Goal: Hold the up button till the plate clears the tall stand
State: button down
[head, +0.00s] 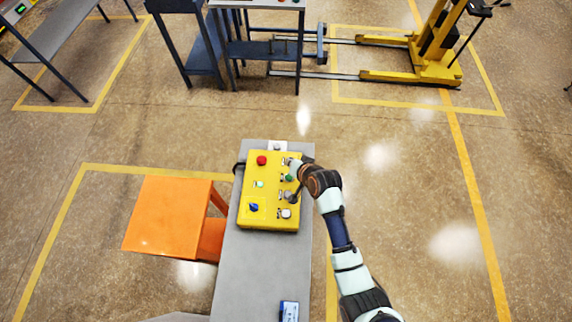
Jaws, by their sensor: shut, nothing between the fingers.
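A yellow control box (270,190) lies on a long grey bench top. It carries a red button (262,160), a small light-green button or lamp (260,184), a blue knob (254,208) and a right column with a green button (290,178) and pale buttons. My gripper (293,198) is shut and empty over the right column, near the pale buttons. Its tips hide part of that column; I cannot tell whether they touch a button. The labels are too small to read, so I cannot tell which is the up button. I cannot make out the plate or the tall stand for certain.
An orange block-like stand (165,215) is left of the grey bench (265,270). A blue-and-white item (289,311) lies at its near end. Dark metal tables (205,55) and a yellow lift truck (435,50) stand at the back. The floor to the right is clear.

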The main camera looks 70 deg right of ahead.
jog(key=b, duration=0.7)
send_over(290, 178)
notch_tip(290, 178, down, 7)
jog(key=shift+f+b, duration=0.55)
jog(key=shift+f, duration=0.35)
dwell(0.4)
jog(key=shift+f, duration=0.4)
